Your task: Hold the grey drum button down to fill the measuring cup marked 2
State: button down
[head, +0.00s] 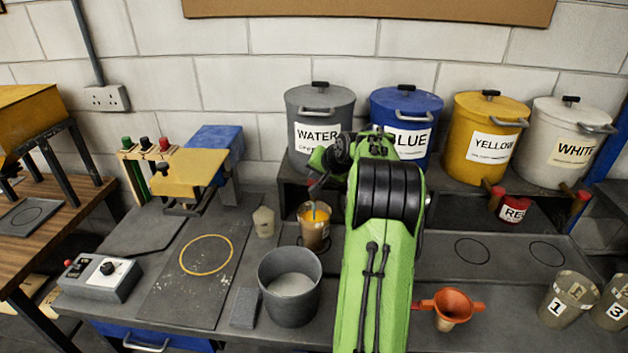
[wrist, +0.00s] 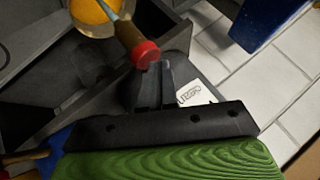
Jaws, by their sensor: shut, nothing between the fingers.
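The grey drum (head: 297,110), labelled WATER, stands on the back shelf. Its tap has a red button (wrist: 146,54) in the wrist view. My gripper (wrist: 158,78) is shut and empty, its fingertips right beside or against that button; I cannot tell whether it is pressed. In the head view my arm mostly hides the gripper in front of the drum.
Blue (head: 408,103), yellow (head: 489,115) and white (head: 568,125) drums stand to the right. Cups marked 1 (head: 568,293) and 3 (head: 613,308) are at front right, near an orange funnel (head: 450,306). A grey bucket (head: 290,302) stands front centre.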

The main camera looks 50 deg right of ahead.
jog(key=shift+r+p, duration=0.8)
jog(key=shift+r, duration=0.1)
notch_tip(320, 180, up, 5)
jog(key=p, duration=0.4)
dwell(1.1)
